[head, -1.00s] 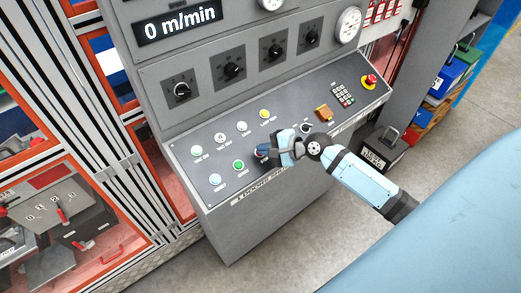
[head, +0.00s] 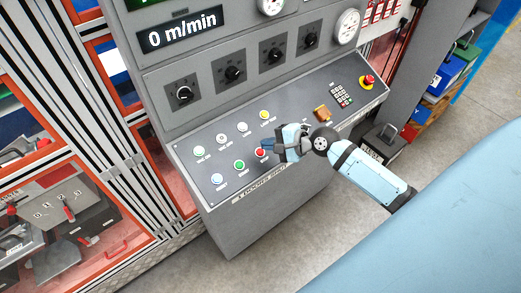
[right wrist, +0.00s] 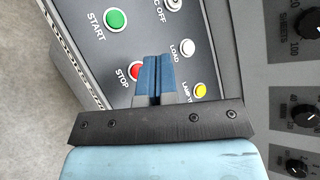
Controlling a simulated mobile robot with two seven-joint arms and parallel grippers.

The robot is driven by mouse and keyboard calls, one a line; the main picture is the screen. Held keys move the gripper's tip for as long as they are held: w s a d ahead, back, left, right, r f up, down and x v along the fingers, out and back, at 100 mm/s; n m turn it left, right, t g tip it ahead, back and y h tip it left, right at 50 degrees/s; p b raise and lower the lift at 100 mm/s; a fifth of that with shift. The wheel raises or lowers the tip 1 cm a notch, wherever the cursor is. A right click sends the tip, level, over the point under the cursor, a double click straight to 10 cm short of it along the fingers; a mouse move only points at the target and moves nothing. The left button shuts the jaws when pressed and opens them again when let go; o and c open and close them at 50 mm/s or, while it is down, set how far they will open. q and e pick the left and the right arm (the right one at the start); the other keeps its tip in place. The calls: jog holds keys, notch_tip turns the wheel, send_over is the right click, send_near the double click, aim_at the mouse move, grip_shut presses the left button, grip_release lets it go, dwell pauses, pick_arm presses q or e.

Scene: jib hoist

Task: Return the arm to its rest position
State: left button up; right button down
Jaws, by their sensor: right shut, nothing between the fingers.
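My right gripper (head: 266,146) is shut and empty over the sloped grey control panel (head: 205,165), just right of the red STOP button (head: 260,153). In the right wrist view its blue fingertips (right wrist: 153,75) are together, between the STOP button (right wrist: 136,71) and the white LOAD button (right wrist: 187,48). The fingers look apart from the red button; their height over the panel is hard to judge. The green START button (head: 239,164) is left of STOP. My right arm (head: 370,170) reaches in from the lower right. My left gripper is not in view.
The upright console face carries several black knobs (head: 235,74) and a display (head: 179,33) reading 0 m/min. A red emergency stop (head: 367,81) and an orange switch (head: 321,113) sit at the panel's right. Orange-framed cabinets (head: 40,155) stand left. Open floor (head: 450,120) lies right.

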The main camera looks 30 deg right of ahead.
dwell(0.5)
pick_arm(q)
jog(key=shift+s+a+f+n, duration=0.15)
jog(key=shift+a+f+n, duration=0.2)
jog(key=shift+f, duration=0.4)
pick_arm(e)
jog(key=s+a+f+n+h, duration=0.2)
jog(key=s+a+f+n, duration=0.3)
jog(key=s+f+n, duration=0.2)
jog(key=s+a+f+n+h, duration=0.2)
jog(key=s+a+f+n, duration=0.4)
jog(key=s+n, duration=0.4)
jog(key=shift+f+n+h, duration=0.4)
jog(key=shift+f+n, duration=0.15)
jog(key=shift+n, duration=0.35)
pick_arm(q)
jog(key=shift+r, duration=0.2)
pick_arm(e)
jog(key=shift+d, duration=0.1)
